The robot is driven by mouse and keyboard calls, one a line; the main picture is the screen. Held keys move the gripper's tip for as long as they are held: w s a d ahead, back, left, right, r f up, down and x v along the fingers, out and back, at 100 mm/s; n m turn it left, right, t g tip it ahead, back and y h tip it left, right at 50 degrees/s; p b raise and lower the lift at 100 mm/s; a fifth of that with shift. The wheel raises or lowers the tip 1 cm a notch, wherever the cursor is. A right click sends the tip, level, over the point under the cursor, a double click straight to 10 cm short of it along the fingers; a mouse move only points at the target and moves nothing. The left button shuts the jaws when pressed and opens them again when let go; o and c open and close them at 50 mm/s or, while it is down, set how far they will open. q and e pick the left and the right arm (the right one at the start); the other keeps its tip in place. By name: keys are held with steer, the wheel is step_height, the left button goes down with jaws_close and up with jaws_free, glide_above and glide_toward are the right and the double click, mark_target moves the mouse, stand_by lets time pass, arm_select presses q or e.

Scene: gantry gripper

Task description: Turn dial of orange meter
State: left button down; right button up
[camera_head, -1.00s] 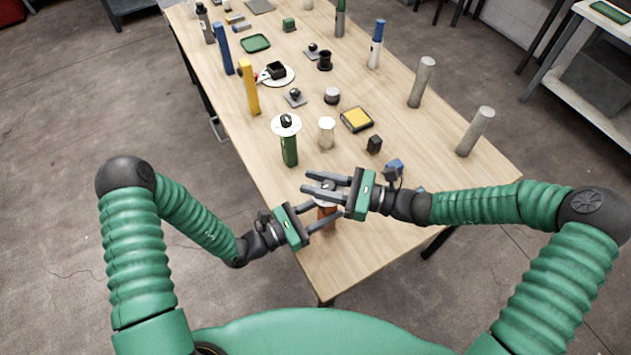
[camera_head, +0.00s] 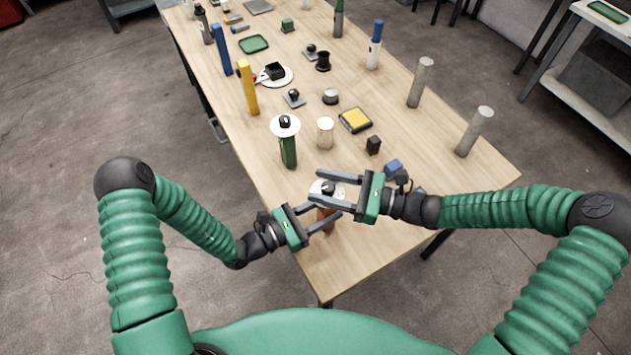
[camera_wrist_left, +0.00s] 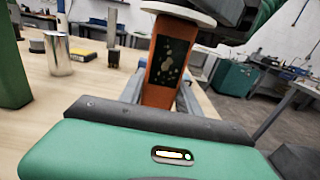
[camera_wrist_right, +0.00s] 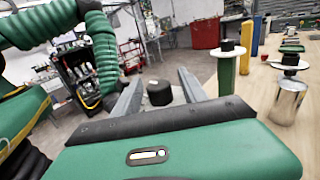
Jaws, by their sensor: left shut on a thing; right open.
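The orange meter (camera_head: 325,221) stands upright near the table's near end, its white disc (camera_head: 341,188) and black dial (camera_head: 327,188) on top. My left gripper (camera_head: 322,217) is shut on the meter's body. In the left wrist view its fingers flank the orange body (camera_wrist_left: 160,92), below the white disc (camera_wrist_left: 178,12). My right gripper (camera_head: 315,185) is open, coming from the right at dial height, its fingers on either side of the dial. In the right wrist view the dark dial (camera_wrist_right: 159,92) shows between the fingers, with gaps on both sides.
A green meter (camera_head: 288,150) with a similar disc stands just beyond, beside a glossy cylinder (camera_head: 325,133). A blue block (camera_head: 393,168) and a black block (camera_head: 373,145) lie near my right wrist.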

steer(key=v, duration=0.9)
steer(key=shift+d, duration=0.4)
arm_select(q)
steer(key=c, duration=0.8)
jaws_free()
steer(key=shift+o, duration=0.2)
steer(key=v, duration=1.2)
arm_select(e)
steer(key=shift+a, duration=0.1)
